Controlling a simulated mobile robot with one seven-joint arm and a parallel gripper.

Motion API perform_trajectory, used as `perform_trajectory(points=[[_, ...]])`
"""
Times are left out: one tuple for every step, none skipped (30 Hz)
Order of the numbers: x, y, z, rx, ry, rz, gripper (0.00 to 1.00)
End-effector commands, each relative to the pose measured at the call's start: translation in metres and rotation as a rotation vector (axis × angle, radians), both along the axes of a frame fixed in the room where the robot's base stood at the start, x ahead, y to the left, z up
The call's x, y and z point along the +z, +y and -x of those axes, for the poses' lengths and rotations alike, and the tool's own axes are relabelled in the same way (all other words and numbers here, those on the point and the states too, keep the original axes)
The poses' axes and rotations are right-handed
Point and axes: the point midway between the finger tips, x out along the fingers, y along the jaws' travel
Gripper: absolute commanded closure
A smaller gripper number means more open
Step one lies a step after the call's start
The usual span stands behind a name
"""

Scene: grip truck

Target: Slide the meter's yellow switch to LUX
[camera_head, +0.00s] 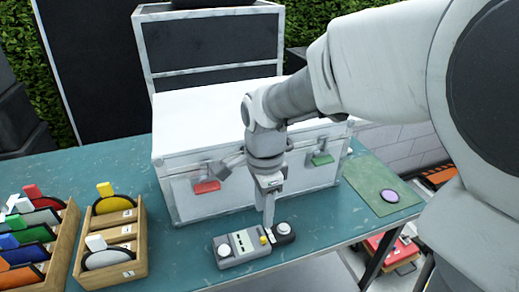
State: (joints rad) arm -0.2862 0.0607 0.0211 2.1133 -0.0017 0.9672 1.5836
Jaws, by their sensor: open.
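The meter (240,246) is a grey device lying on the teal tabletop, in front of the white case. It has a white knob at its left end and a dark part with a pale round disc at its right end. The small yellow switch (264,239) shows on the meter, right of its face. The LUX marking is too small to read. My gripper (269,221) points down just above the switch, between the meter's face and the dark end. The jaws are open, though the gap hardly shows from this angle. I cannot tell whether a fingertip touches the switch.
The white case (190,192) with red and green latch tags stands close behind the meter. Wooden racks (139,250) of coloured discs stand at the left. A green mat (365,180) bears a purple disc at the right. The tabletop's front edge is close to the meter.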

Motion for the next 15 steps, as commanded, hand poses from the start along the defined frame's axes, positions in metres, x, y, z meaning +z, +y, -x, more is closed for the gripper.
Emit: perform_trajectory(points=[[0.017, 0.000, -0.001, 0.000, -0.005, -0.001, 0.55], [0.024, 0.000, -0.001, 0.000, -0.006, -0.002, 0.55], [0.034, 0.000, -0.001, 0.000, -0.006, -0.002, 0.55], [0.040, 0.000, -0.001, 0.000, -0.004, -0.001, 0.55], [0.046, 0.000, -0.001, 0.000, -0.005, -0.001, 0.55], [0.054, 0.000, -0.001, 0.000, -0.004, -0.001, 0.55], [0.059, 0.000, -0.001, 0.000, -0.005, -0.001, 0.55], [0.064, 0.000, 0.000, 0.000, -0.003, -0.001, 0.55], [0.070, 0.000, -0.001, 0.000, -0.003, -0.001, 0.55], [0.073, 0.000, -0.001, 0.000, -0.003, -0.001, 0.55], [0.076, 0.000, 0.000, 0.000, -0.002, -0.001, 0.55], [0.080, 0.000, 0.000, 0.000, -0.002, -0.001, 0.55], [0.082, 0.000, 0.000, 0.000, -0.002, -0.001, 0.55], [0.084, 0.000, 0.000, 0.000, -0.002, -0.001, 0.55], [0.086, 0.000, 0.000, 0.000, -0.001, 0.000, 0.55]])
